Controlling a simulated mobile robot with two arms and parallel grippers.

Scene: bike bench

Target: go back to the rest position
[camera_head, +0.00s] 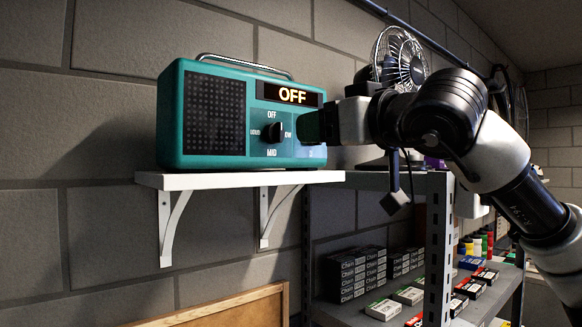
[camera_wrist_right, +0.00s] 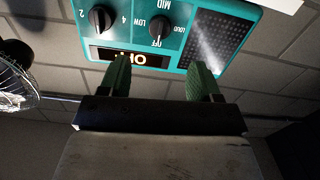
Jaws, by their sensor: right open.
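A teal radio (camera_head: 215,165) with a carry handle stands on a white wall shelf (camera_head: 240,180). Its display (camera_head: 290,95) reads OFF. The volume knob (camera_head: 272,132) has OFF, LOUD, MID and LOW around it, and its pointer is at OFF. My right gripper (camera_head: 308,127) is in front of the radio's right side, beside the knob, and hides part of the face. In the right wrist view the radio is upside down, and the green fingers (camera_wrist_right: 160,64) are apart with nothing between them. A second knob (camera_wrist_right: 103,18) shows there. My left gripper is out of view.
A fan (camera_head: 402,60) stands behind my right arm; it also shows in the wrist view (camera_wrist_right: 15,75). Below is a metal shelf unit (camera_head: 437,240) with black chain boxes (camera_head: 352,275) and small bottles. A wood-framed board (camera_head: 235,310) is at the bottom. The left wall is clear.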

